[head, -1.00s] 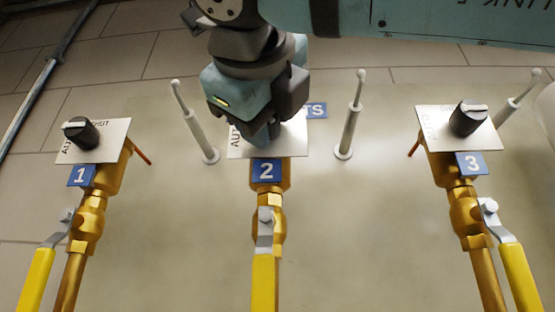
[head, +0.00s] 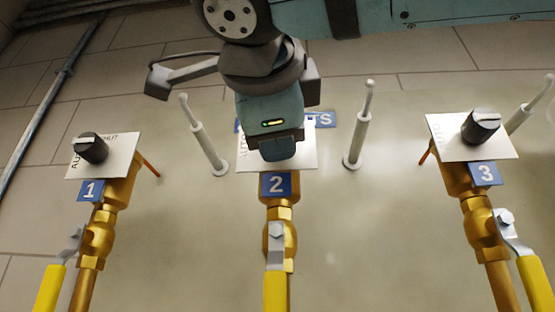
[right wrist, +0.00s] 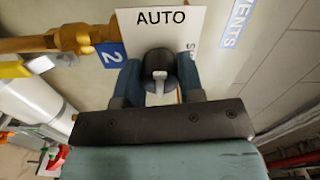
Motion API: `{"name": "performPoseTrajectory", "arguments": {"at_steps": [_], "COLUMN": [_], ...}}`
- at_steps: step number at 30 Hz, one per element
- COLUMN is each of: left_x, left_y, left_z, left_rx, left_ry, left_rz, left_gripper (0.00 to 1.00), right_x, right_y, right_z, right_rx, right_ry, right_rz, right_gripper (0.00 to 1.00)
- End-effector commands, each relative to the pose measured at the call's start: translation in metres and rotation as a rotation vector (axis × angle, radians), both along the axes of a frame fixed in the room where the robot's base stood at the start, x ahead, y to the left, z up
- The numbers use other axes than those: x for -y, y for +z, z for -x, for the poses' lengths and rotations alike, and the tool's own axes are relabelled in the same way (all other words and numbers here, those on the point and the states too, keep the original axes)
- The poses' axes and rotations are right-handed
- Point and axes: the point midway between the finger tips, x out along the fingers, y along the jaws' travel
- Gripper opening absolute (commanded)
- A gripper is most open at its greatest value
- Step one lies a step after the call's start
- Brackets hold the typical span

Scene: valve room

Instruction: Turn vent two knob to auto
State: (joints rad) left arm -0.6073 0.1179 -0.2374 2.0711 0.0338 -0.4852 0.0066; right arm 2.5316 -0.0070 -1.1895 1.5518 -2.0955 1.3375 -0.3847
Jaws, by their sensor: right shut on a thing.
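The vent two plate (head: 247,155) is white and sits behind the blue "2" tag (head: 276,184), partly covered by my right gripper (head: 279,150). In the right wrist view the black vent two knob (right wrist: 157,62) stands between the two blue fingers of my right gripper (right wrist: 160,74), which is shut on it. The knob's white bar runs roughly along the fingers, in line with the "AUTO" print (right wrist: 161,17) at the plate's top. "SHUT" is partly hidden at the plate's right side. My left gripper is not in view.
Vent one knob (head: 92,149) and vent three knob (head: 482,127) stand on plates to either side. White upright rods (head: 206,148) and (head: 356,134) flank vent two. Yellow-handled valves (head: 275,290) sit on brass pipes in front.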

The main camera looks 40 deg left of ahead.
Motion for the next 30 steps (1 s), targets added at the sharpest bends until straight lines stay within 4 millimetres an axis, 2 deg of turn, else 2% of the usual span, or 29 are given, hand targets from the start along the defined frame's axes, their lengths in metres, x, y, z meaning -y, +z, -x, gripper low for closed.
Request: {"name": "performPoseTrajectory", "arguments": {"at_steps": [20, 21, 23, 24, 30], "left_x": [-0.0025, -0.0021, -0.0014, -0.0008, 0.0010], "left_y": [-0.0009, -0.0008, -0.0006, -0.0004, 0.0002], "left_z": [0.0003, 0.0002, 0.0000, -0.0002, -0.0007], "left_rx": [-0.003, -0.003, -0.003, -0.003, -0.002], "left_ry": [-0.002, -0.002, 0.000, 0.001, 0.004], "left_rz": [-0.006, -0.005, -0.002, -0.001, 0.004], "left_gripper": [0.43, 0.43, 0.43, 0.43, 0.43], "right_x": [0.0001, 0.0001, 0.0002, 0.0002, 0.0001], "right_y": [0.0003, 0.0003, 0.0003, 0.0003, 0.0002], "right_z": [-0.0001, -0.0001, 0.0000, 0.0000, 0.0000], "right_rx": [0.031, 0.031, 0.031, 0.030, 0.030], "right_ry": [-0.001, -0.001, 0.000, 0.000, 0.000], "right_rz": [0.050, 0.050, 0.050, 0.049, 0.049], "right_gripper": [0.12, 0.42, 0.56, 0.61, 0.61]}}
